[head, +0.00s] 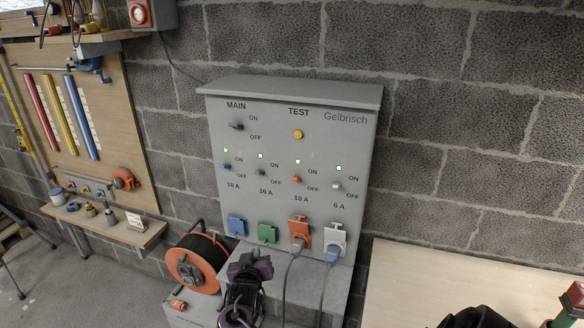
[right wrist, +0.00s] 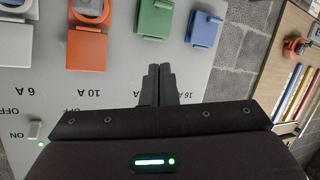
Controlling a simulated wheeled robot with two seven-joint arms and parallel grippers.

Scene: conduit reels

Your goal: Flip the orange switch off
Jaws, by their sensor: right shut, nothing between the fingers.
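The orange switch (head: 296,180) sits on the grey panel (head: 350,110) in the 10 A column, between ON and OFF labels. The green lamp above it is lit. I cannot tell its lever position for sure. My right gripper (head: 250,262) is low in front of the panel, below the switches and near the green socket cover (head: 267,233). In the right wrist view its fingers (right wrist: 158,75) are shut and empty, between the socket row and the rating labels. The orange switch is hidden there behind the gripper body.
An orange socket (head: 300,230) and a white socket (head: 336,236) hold plugs with hanging cables. A blue cover (head: 237,225) is at left. Blue, green and white switches flank the orange one. A cable reel (head: 190,268) stands at left, a wooden table (head: 400,275) at right.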

